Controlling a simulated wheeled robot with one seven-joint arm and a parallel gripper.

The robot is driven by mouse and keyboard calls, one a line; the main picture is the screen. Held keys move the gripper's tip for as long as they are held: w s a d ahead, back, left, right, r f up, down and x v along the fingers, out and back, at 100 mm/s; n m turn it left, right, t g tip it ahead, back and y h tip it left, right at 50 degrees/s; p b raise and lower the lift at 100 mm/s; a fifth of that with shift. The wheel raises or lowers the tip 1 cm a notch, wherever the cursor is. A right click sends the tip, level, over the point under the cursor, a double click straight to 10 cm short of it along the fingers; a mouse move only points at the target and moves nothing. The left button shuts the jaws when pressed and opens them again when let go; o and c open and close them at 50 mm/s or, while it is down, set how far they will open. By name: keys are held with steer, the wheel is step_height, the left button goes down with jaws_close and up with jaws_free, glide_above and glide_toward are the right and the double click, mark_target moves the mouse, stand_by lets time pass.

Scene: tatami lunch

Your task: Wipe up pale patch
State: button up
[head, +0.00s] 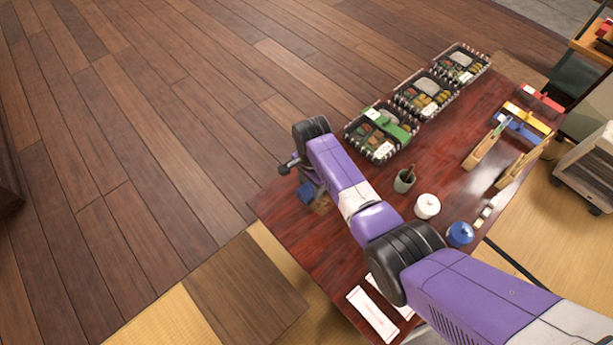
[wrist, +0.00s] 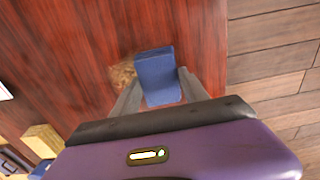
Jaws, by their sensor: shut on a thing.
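My gripper (wrist: 159,80) is shut on a blue block (wrist: 155,68), which looks like a sponge, and holds it between its two grey fingers. In the head view the blue block (head: 306,192) shows below the end of my arm, near the table's left corner. A pale tan patch (wrist: 122,73) lies on the dark red table, directly beside the block's left side in the wrist view. The patch also shows in the head view (head: 322,204). The block and fingers may hide part of it. I cannot tell whether the block touches the table.
The red-brown table (head: 290,235) holds several lunch boxes (head: 425,92), a dark cup (head: 404,181), a white pot (head: 427,206), a blue pot (head: 460,233) and white paper slips (head: 372,314). The table's edge runs close to the right of the block in the wrist view, with wooden floor beyond.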

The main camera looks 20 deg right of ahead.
steer(key=shift+s+d, duration=0.2)
steer(key=shift+s, duration=0.25)
steer(key=shift+s+p, duration=0.1)
steer(key=shift+p, duration=0.3)
